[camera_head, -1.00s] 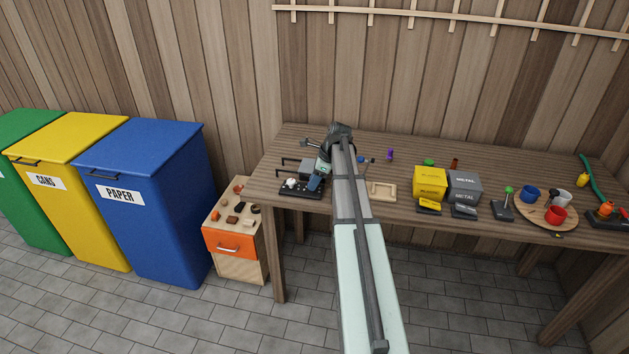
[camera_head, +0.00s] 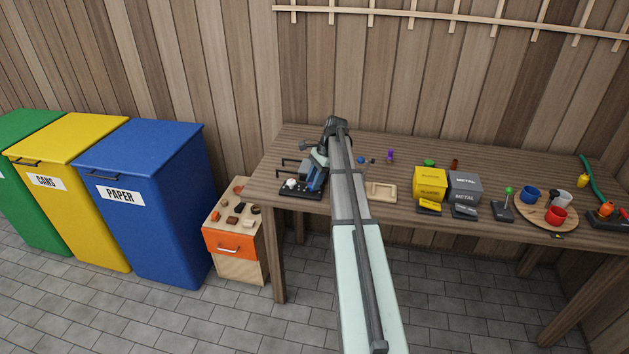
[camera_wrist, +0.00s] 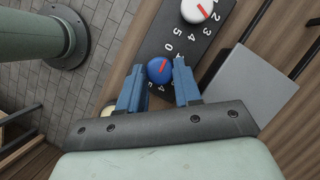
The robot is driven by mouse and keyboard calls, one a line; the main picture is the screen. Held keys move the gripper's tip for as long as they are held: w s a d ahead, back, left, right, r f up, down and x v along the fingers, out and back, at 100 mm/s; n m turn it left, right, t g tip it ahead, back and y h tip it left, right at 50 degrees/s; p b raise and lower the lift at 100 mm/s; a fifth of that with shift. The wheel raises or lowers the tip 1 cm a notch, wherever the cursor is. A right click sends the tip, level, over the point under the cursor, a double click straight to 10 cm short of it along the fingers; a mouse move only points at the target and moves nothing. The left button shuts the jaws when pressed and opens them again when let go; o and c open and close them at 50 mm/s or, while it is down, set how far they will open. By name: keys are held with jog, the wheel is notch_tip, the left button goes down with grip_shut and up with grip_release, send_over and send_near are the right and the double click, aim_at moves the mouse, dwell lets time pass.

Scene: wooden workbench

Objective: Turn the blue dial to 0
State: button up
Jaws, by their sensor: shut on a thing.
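The blue dial (camera_wrist: 159,69) sits on a dark panel (camera_wrist: 189,42) in the wrist view, with white numbers around it and a red pointer line on its top. My gripper (camera_wrist: 160,80) is shut on the blue dial, one blue finger on each side. Part of the numbering around the blue dial is hidden by the fingers. A white dial (camera_wrist: 197,9) with a red pointer sits on the same panel. In the head view my gripper (camera_head: 312,189) is at the panel (camera_head: 290,193) on the left of the bench, and it hides the blue dial there.
A grey box (camera_wrist: 246,87) stands close beside the panel in the wrist view. On the bench (camera_head: 275,147), a wooden tray (camera_head: 381,192), yellow box (camera_head: 429,183) and grey metal box (camera_head: 465,187) stand to the right. Bins stand on the floor at left.

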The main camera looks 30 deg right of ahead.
jog(key=shift+n, duration=0.5)
jog(key=o, duration=1)
jog(key=shift+o, duration=0.2)
jog(key=v, duration=1.3)
jog(key=shift+w+d+r, duration=0.2)
jog(key=shift+w+r, duration=0.1)
jog(key=shift+r, duration=0.1)
